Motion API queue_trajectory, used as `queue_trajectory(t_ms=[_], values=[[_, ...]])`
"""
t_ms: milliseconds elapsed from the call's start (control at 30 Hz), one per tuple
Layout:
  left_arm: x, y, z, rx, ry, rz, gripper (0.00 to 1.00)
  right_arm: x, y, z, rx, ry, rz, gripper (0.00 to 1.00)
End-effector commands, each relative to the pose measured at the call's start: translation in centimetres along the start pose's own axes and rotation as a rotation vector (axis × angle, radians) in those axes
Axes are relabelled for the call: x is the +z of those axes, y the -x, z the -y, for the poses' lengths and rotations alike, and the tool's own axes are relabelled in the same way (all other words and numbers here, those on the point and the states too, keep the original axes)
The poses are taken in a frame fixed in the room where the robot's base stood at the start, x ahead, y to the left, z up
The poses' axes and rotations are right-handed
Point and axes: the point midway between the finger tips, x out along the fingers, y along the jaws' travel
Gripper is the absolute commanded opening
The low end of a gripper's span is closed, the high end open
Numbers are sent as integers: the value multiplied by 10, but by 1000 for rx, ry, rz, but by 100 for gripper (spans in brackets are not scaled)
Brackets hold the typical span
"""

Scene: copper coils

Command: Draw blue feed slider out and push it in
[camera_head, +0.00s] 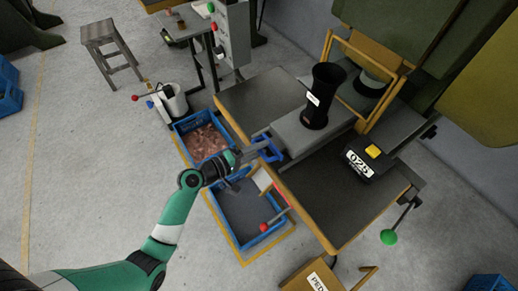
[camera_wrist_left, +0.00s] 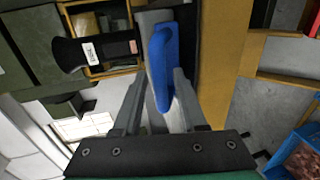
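The blue feed slider handle (camera_head: 267,147) sticks out at the left side of the press, at the end of the grey feed block with the black hopper (camera_head: 322,95). My left gripper (camera_head: 254,152) is at the handle, reaching in from the lower left. In the left wrist view the blue handle (camera_wrist_left: 163,55) stands between the two open fingers (camera_wrist_left: 158,92). The fingers look apart, with a gap at the left finger. Whether the right finger touches the handle is unclear. My right gripper is not in view.
A blue crate (camera_head: 177,127) of copper pieces and a blue crate with a grey inside (camera_head: 236,241) stand on the floor beside the press table (camera_head: 340,240). A red-knobbed lever (camera_head: 264,227) is below the gripper. A black box marked 025 (camera_head: 372,162) sits on the table.

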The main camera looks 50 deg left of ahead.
Motion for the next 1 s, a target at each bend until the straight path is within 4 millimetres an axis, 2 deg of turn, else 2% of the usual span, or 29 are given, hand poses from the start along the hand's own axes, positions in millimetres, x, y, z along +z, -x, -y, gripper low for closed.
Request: queue_trajectory(t_ms=[33, 200, 1000], values=[[0, 0, 0, 0, 0, 0, 30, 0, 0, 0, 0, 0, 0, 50], [0, 0, 0, 0, 0, 0, 0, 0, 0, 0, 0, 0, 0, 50], [0, 0, 0, 0, 0, 0, 0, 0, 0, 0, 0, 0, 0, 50]])
